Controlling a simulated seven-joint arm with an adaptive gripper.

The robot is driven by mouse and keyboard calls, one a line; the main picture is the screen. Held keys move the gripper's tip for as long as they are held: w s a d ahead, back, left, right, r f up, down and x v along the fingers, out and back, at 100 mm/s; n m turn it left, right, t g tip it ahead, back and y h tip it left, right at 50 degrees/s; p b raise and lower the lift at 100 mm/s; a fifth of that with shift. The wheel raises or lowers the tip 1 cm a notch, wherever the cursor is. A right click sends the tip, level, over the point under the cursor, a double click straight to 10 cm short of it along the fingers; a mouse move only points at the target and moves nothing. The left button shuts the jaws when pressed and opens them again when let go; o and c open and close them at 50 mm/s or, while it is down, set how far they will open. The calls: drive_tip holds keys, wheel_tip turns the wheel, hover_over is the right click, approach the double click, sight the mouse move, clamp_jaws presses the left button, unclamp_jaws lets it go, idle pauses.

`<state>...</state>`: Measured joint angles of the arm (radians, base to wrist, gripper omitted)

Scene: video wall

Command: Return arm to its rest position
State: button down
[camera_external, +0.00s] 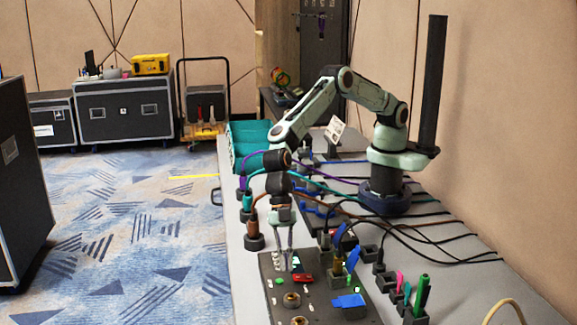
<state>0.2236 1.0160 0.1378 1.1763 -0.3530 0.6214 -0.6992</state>
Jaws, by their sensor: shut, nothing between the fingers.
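My arm reaches from its base on the right of the table, over to the left and down. My gripper (284,262) points downward, just above or at the far edge of a dark board (325,312). Its fingers look close together and nothing shows between them. Whether the fingertips touch the board cannot be told.
The grey table (450,245) carries loose black and blue cables. On the board are a red part (302,278), brass rings (292,300) and blue pieces (348,301). Green and pink sticks (421,293) stand at the front right. A teal bin (248,138) stands behind. A wall closes the right side.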

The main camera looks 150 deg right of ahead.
drive_tip(key=shift+r, duration=0.45)
drive_tip(key=shift+a, duration=0.15)
